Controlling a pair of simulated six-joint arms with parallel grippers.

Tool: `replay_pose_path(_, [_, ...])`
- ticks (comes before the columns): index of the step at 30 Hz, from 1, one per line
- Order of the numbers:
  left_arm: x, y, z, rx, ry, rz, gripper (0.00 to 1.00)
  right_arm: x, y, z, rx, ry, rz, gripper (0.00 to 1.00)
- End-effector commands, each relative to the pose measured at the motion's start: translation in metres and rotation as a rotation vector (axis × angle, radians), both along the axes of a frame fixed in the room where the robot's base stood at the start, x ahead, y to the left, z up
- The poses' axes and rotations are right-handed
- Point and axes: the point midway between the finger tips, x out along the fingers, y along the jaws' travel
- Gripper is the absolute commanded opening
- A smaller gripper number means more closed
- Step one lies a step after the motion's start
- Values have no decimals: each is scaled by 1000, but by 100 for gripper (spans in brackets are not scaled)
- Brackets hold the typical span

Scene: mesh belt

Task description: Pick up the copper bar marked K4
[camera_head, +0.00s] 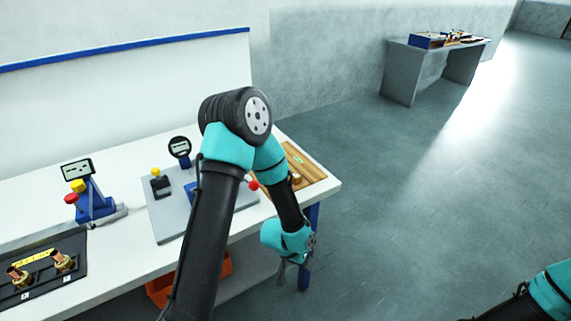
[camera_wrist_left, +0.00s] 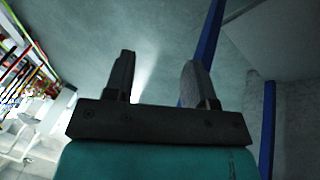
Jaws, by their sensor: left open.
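Two copper-coloured pieces, one left (camera_head: 14,272) and one right (camera_head: 58,257), stick up tilted from brass fittings in a black tray (camera_head: 75,240) at the lower left of the head view. I cannot read a K4 mark on either. My left gripper (camera_head: 283,272) hangs beyond the front edge of the white bench, to the right of these pieces and well apart from them. In the left wrist view its two fingers (camera_wrist_left: 158,75) are spread with nothing between them. My right gripper is out of view; only part of that arm shows at the lower right.
The white bench (camera_head: 115,260) carries a blue device with red and yellow knobs (camera_head: 92,203), a grey plate with a round gauge (camera_head: 180,148), and a wooden tray (camera_head: 310,170), partly hidden by my left arm. An orange bin (camera_head: 158,290) sits below. A grey table (camera_head: 402,75) stands far off.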

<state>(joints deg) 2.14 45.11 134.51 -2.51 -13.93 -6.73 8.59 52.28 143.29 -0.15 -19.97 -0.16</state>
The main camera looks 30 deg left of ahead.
Motion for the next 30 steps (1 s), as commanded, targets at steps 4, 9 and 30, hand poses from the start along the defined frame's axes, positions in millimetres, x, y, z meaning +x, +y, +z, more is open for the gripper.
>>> replay_pose_path(4, [46, -10, 37, 21, -109, -91, 51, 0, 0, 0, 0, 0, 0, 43])
replay_pose_path(9, [106, -24, 97, 68, -256, -238, 51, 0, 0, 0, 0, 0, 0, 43])
replay_pose_path(30, [248, 82, 298, 530, -387, -1313, 51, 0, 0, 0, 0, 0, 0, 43])
